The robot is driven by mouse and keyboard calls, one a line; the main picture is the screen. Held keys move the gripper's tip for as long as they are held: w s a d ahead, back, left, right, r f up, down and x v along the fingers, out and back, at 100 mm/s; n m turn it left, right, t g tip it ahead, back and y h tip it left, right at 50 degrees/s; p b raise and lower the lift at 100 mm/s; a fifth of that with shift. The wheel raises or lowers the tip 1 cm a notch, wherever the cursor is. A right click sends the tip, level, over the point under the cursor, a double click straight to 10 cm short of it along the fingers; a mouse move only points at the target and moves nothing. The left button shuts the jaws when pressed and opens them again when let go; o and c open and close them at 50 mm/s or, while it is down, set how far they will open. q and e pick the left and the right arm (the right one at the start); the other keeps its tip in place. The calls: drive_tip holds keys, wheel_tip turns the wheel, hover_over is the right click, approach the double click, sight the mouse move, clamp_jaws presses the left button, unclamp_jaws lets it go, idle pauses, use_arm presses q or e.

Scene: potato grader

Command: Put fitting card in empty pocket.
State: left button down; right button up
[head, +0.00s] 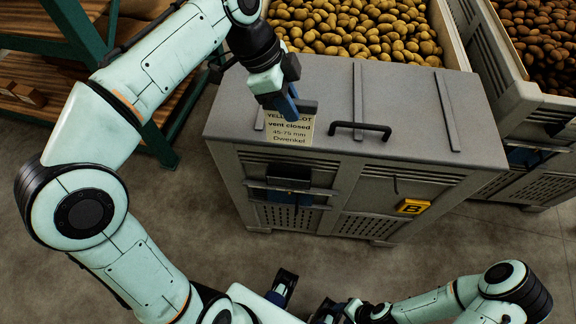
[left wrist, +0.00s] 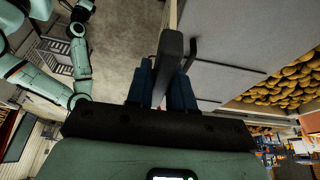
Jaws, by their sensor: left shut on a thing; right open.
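My left gripper (head: 288,105) is above the front left edge of the grey potato box (head: 400,110). It is shut on the dark grey grip of a cream card (head: 290,130), partly hidden by the fingers. The card reads "vent closed", "45-75 mm" and "Dwenkel"; its top line is partly covered. In the left wrist view the grey grip (left wrist: 168,60) stands between the blue fingers. A dark pocket (head: 289,171) is on the box front, just below the card; its inside cannot be made out. My right gripper (head: 305,299) is open, low at the bottom edge.
A black handle (head: 360,129) stands on the box lid, and a yellow "B" plate (head: 412,206) is on its front. Another potato box (head: 535,110) is at right. A green-framed shelf (head: 95,40) is at left. The floor in front is clear.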

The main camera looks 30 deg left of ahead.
sight(268, 130)
use_arm(q)
drive_tip(key=shift+f, duration=0.25)
wheel_tip(268, 130, down, 19)
drive_tip(key=b, duration=0.3)
drive_tip(key=shift+s+f+b, duration=0.15)
drive_tip(key=shift+f+b, duration=0.05)
drive_tip(key=shift+b, duration=0.2)
drive_tip(key=shift+d, duration=0.1)
drive_tip(key=c, duration=1)
unclamp_jaws()
drive_tip(key=shift+f, duration=0.1)
drive_tip(key=p+v, duration=0.1)
drive_tip(key=v, duration=1.1)
drive_tip(key=shift+p, duration=0.35)
